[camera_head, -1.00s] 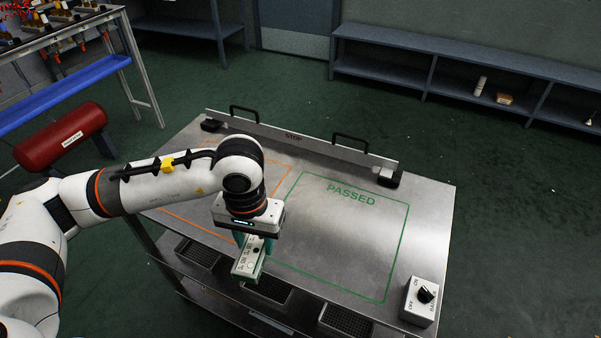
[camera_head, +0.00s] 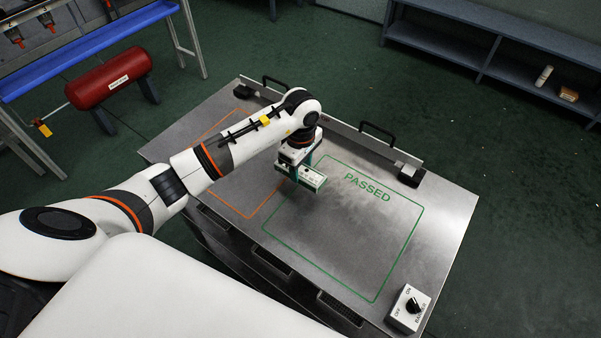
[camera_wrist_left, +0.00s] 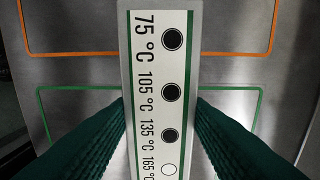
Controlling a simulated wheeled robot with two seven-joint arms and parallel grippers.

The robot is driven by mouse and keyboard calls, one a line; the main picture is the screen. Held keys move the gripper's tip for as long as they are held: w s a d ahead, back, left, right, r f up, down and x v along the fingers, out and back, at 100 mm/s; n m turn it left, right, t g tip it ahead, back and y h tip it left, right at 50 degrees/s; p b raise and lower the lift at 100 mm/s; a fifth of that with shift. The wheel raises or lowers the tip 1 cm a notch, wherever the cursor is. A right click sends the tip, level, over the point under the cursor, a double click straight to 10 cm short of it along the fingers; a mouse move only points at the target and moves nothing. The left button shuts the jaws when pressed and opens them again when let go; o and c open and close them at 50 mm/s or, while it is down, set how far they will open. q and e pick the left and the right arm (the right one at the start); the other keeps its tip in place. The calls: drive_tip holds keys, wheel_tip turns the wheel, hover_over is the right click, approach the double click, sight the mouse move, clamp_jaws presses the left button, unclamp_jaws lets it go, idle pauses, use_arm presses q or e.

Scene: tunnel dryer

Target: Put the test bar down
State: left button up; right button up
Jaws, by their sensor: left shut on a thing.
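The test bar (camera_head: 313,180) is a pale bar with green edges. In the left wrist view the test bar (camera_wrist_left: 152,55) shows round spots marked 75, 105, 135 and 165 °C; the first three are black, the 165 one white. My left gripper (camera_head: 299,172) is shut on it, with a dark green finger on each side. In the head view the bar appears over the upper left part of the green PASSED outline (camera_head: 367,187) on the metal table (camera_head: 440,215). I cannot tell its height above the top. My right gripper is not in view.
An orange outline (camera_head: 232,203) lies left of the green one. A rail with black handles (camera_head: 377,132) runs along the far edge. A switch box (camera_head: 409,308) sits at the near right corner. Most of the green area is clear.

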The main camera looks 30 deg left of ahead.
sight(301, 170)
use_arm(q)
drive_tip(key=shift+f, duration=0.3)
wheel_tip(301, 170, down, 3)
drive_tip(key=shift+f, duration=0.1)
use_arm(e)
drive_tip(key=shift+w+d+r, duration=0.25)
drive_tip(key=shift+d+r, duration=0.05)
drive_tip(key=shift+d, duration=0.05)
use_arm(q)
drive_tip(key=shift+f, duration=0.2)
drive_tip(key=o, duration=1.1)
drive_tip(key=shift+o, duration=0.2)
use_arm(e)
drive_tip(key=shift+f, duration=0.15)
use_arm(q)
drive_tip(key=shift+r, duration=0.1)
